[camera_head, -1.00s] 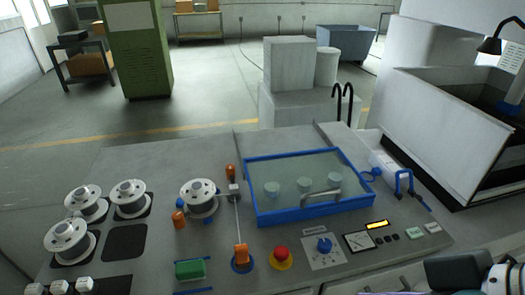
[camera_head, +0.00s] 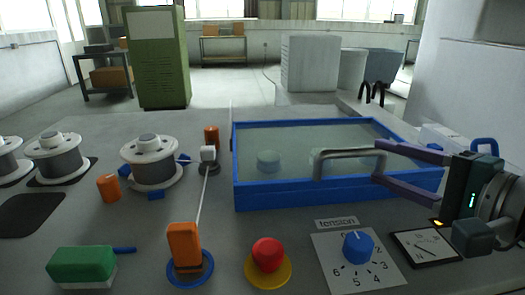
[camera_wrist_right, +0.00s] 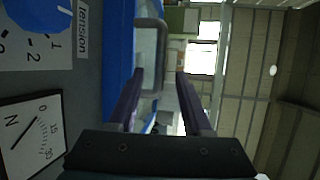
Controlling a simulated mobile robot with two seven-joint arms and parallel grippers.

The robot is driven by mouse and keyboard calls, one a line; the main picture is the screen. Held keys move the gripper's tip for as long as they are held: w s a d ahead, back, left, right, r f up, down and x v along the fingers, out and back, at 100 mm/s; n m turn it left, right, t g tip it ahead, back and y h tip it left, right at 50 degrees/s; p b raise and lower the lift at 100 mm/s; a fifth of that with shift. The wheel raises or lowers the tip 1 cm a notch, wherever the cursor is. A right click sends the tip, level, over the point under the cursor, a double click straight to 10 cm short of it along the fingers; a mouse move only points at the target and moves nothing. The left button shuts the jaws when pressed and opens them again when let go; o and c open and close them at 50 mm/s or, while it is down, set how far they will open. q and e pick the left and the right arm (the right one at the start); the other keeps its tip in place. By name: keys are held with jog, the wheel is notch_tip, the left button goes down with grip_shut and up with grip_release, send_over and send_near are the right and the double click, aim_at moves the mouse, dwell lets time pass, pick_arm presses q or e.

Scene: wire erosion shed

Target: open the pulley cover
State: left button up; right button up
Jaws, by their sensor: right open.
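The pulley cover (camera_head: 290,193) is a clear panel in a blue frame, lying flat and closed on the grey machine top. Pale pulleys show dimly beneath it. Its grey bar handle (camera_head: 318,168) stands up at the front and also shows in the right wrist view (camera_wrist_right: 150,23). My right gripper (camera_head: 377,162) reaches in from the right, with its two purple fingers open at the handle's right end. In the right wrist view the open fingers (camera_wrist_right: 160,74) lie either side of the handle's line; I cannot tell whether they touch it. My left gripper is out of view.
In front of the cover are a red button (camera_head: 267,254), a blue tension knob (camera_head: 357,246) and a dial gauge (camera_head: 424,246). To the left are an orange-handled lever (camera_head: 184,245), a green block (camera_head: 82,264) and several spools (camera_head: 152,165).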

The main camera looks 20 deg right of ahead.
aim_at(337, 170)
jog(key=shift+w+a, duration=0.15)
jog(key=shift+w, duration=0.5)
jog(key=b+x, duration=0.1)
jog(key=x, duration=0.7)
jog(key=shift+w+a+f, duration=0.1)
jog(key=shift+w+a, duration=0.05)
jog(key=shift+c, duration=0.4)
grip_shut()
dwell(0.4)
